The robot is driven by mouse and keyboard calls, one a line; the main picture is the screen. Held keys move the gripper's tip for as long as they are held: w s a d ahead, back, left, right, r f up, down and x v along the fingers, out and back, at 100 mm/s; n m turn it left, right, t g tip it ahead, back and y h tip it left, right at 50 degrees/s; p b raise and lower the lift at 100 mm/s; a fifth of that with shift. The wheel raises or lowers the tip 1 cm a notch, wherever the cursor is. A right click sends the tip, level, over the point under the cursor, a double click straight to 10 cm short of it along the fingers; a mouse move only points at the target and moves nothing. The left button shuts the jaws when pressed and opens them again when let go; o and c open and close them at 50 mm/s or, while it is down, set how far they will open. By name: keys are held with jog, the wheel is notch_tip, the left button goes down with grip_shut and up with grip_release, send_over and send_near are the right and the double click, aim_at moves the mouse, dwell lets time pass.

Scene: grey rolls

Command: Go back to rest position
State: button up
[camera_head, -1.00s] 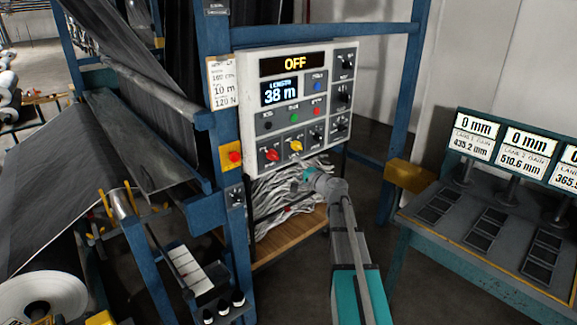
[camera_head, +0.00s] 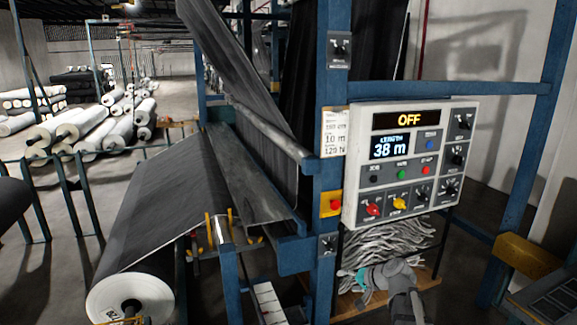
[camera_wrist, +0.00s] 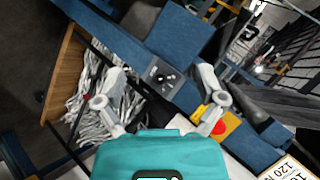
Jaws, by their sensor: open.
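My gripper (camera_wrist: 162,75) is open and empty in the wrist view, with its two grey fingers spread apart ahead of the teal body. A blue frame post with a dark knob plate (camera_wrist: 163,77) shows beyond the gap between them. In the head view, my grey wrist and the teal part of my gripper (camera_head: 362,279) are at the lower right, below the control panel (camera_head: 348,190) and in front of a heap of pale strips (camera_head: 385,240). The fingertips are too small to make out there. The panel reads OFF and 38 m.
A blue machine frame (camera_head: 332,90) stands beside my arm. A red button on a yellow plate (camera_head: 331,204) is close by. Grey fabric (camera_head: 165,195) runs down to a roll (camera_head: 130,298) at the left. A console (camera_head: 545,295) is at the lower right. White rolls (camera_head: 85,125) lie farther back.

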jog(key=s+f+n+g+h, duration=0.2)
jog(key=s+f+g+h, duration=0.1)
jog(key=s, duration=0.6)
jog(key=s+a+f+n+g+h, duration=0.1)
jog(key=s+f+g+h, duration=0.3)
jog(key=s, duration=0.5)
jog(key=shift+s+a+f+n+h, duration=0.2)
jog(key=shift+s+n+h, duration=0.1)
jog(key=shift+n, duration=0.5)
jog(key=shift+w, duration=0.1)
